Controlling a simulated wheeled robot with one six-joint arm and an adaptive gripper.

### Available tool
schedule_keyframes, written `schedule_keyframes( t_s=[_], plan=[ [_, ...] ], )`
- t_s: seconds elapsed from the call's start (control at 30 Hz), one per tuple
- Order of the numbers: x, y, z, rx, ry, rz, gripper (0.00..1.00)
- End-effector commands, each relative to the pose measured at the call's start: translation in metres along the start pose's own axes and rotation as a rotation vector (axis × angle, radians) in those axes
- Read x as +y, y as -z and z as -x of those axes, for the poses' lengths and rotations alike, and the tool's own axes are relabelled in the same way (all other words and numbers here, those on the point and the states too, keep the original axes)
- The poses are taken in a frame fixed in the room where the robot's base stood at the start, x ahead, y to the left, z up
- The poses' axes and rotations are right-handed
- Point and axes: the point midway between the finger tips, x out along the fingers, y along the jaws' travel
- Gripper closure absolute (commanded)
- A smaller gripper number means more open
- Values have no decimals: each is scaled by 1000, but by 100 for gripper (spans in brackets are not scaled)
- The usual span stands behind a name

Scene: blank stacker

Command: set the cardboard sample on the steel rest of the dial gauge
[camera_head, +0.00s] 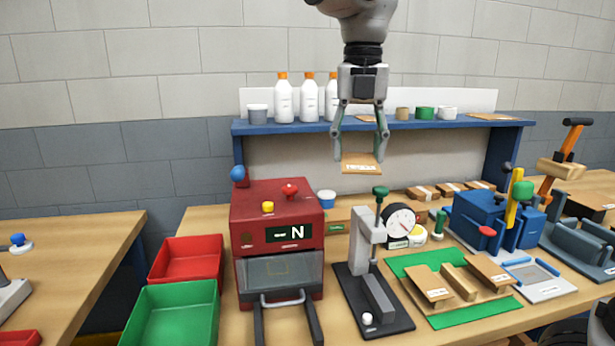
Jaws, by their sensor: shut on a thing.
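My gripper (360,157) hangs in the air above the bench, pointing down, with its fingers shut on a flat tan cardboard sample (361,168) that bears a white label. The sample is held level, in front of the blue shelf's back panel and well above the bench. The dial gauge (400,222) has a round white face on a grey stand with a green knob, below and to the right of the sample. Its dark base (352,300) carries a raised grey block (379,297), which may be the steel rest.
A red machine (275,212) marked N stands left of the gauge. Red (187,259) and green (170,312) bins are further left. A green mat (480,313) with cardboard pieces on a wooden rack lies right of the gauge. A blue press (480,218) stands behind that. A shelf (390,125) holds bottles.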

Motion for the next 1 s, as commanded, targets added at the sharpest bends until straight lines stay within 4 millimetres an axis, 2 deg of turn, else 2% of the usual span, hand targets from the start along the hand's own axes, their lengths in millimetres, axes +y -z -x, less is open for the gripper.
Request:
schedule_keyframes(
  t_s=[0.27, 0.47, 0.63, 0.77, 0.87, 1.0],
  plan=[
    [11, -11, 1, 0, 0, -368, 57],
    [26, -32, -7, 1, 3, -850, 57],
    [29, -68, -28, 1, 4, -1340, 57],
    [21, -102, -51, 0, 4, -1703, 57],
    [6, -131, -75, 0, 6, -1985, 57],
    [-34, -178, -120, -1, 7, -2369, 57]
  ],
)
